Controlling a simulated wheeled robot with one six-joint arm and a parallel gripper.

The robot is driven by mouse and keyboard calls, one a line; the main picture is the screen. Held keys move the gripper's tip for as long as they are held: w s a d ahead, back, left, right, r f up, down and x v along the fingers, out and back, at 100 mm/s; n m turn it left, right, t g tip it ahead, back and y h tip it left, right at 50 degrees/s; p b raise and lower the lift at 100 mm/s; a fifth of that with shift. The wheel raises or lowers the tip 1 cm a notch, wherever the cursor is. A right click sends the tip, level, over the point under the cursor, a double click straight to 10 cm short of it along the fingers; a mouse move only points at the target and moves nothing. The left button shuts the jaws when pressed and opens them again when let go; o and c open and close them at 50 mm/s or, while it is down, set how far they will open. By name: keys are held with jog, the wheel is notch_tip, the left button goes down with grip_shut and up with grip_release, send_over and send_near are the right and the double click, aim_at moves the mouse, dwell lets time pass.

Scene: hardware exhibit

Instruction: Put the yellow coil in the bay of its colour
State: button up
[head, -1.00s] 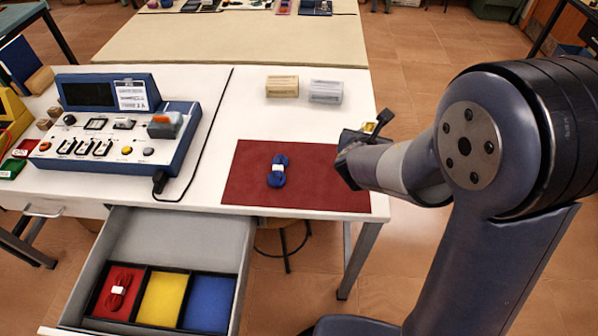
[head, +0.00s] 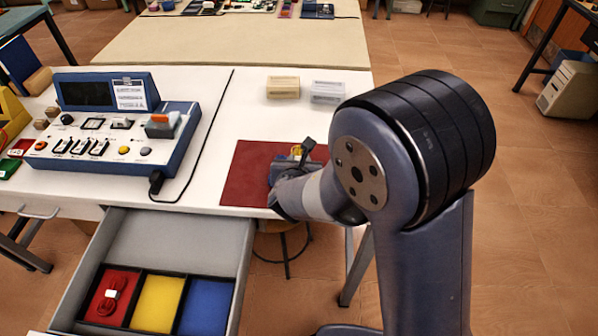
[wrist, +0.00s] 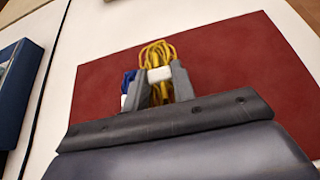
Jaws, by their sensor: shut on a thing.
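My gripper (wrist: 160,88) is shut on the yellow coil (wrist: 158,52), which has a white band and sits between the fingers over the red mat (wrist: 225,62). In the head view a little of the yellow coil (head: 297,150) shows past my wrist. The blue coil (wrist: 128,80) lies on the mat, partly hidden behind the left finger. The open drawer (head: 180,238) has three bays. The left red bay holds a red coil (head: 108,296). The middle yellow bay (head: 158,303) and the right blue bay (head: 206,306) are empty.
A blue control console (head: 120,135) stands on the left of the white table, with a black cable (head: 205,128) running beside it. Two small boxes, beige (head: 283,87) and white (head: 327,92), stand at the back. The drawer walls rise around the bays.

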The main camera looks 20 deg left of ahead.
jog(key=shift+f, duration=1.75)
jog(key=shift+f+b, duration=0.2)
jog(key=shift+b, duration=0.3)
jog(key=o, duration=0.7)
jog(key=shift+r, duration=0.1)
